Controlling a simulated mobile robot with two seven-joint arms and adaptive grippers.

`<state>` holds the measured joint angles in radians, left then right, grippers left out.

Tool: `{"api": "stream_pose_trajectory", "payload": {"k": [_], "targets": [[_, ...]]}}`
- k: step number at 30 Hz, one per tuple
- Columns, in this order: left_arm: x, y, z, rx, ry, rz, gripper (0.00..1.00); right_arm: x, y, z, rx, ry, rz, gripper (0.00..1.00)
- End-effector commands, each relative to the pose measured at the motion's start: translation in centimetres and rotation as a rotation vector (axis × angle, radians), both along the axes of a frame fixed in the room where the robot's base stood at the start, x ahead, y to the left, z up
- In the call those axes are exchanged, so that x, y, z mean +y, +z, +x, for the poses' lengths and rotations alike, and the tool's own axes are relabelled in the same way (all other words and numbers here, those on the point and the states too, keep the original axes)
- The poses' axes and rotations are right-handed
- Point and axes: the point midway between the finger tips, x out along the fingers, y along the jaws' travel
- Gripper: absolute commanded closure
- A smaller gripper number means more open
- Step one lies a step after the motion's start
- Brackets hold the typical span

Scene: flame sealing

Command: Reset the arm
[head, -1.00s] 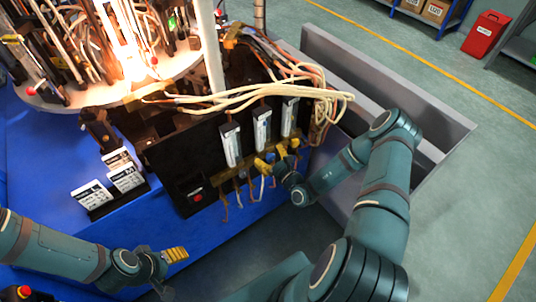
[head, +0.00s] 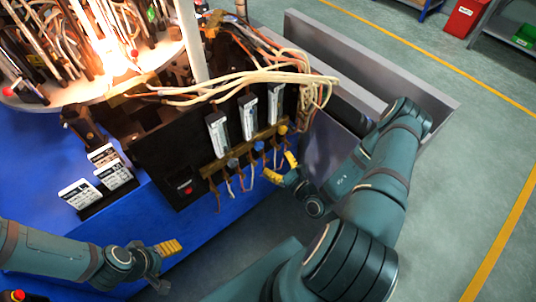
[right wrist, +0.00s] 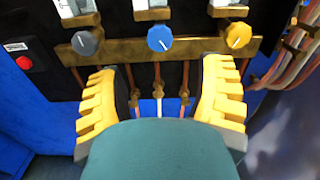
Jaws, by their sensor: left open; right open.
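My right gripper (head: 281,168) is open and empty, in front of the lower right part of the black panel (head: 160,170). In the right wrist view its yellow ribbed fingers (right wrist: 160,97) stand wide apart, below a brass bar with a grey knob (right wrist: 85,43), a blue knob (right wrist: 160,39) and a yellow knob (right wrist: 238,36). No knob is between the fingers. The same grey (head: 233,163), blue (head: 258,145) and yellow (head: 283,130) knobs show in the head view. My left gripper (head: 168,247) is open and empty at the lower left, away from the machine.
White gauges (head: 248,117) stand above the knobs, with thin tubes hanging below. A red button (head: 188,190) is on the panel's left. Small label cards (head: 110,175) stand on the blue base (head: 40,190). A glowing flame (head: 107,45) burns at upper left. Grey floor (head: 450,200) is open at right.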

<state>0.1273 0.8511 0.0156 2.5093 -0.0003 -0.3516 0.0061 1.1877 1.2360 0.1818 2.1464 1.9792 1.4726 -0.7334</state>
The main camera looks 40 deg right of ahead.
Motion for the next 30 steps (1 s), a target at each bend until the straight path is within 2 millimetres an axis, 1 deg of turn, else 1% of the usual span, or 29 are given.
{"api": "stream_pose_trajectory", "payload": {"k": [3,6,20,23,25,26,29,30], "targets": [[0.0,0.0,0.0,0.000,0.000,0.000,0.33,-0.1,0.0,-0.9,0.001,-0.002,0.001,0.32],[0.0,0.0,0.0,0.000,0.000,0.000,0.33,-0.1,0.0,-1.2,0.000,-0.001,0.001,0.32],[0.0,0.0,0.0,0.000,0.000,0.000,0.33,-0.1,0.0,-1.1,0.000,-0.001,0.001,0.32],[0.0,0.0,0.0,0.000,0.000,0.000,0.33,0.2,0.1,-1.1,-0.001,0.013,0.002,0.32],[0.0,0.0,0.0,0.000,0.000,0.000,0.33,1.4,0.3,-0.8,0.001,0.066,0.007,0.32],[0.0,0.0,0.0,0.000,0.000,0.000,0.33,2.4,0.5,-0.7,0.003,0.106,0.011,0.32],[0.0,0.0,0.0,0.000,0.000,0.000,0.33,7.0,1.5,-0.5,0.015,0.317,0.020,0.32],[0.0,0.0,0.0,0.000,0.000,0.000,0.33,9.5,1.9,-0.9,0.025,0.433,0.018,0.32]]}}
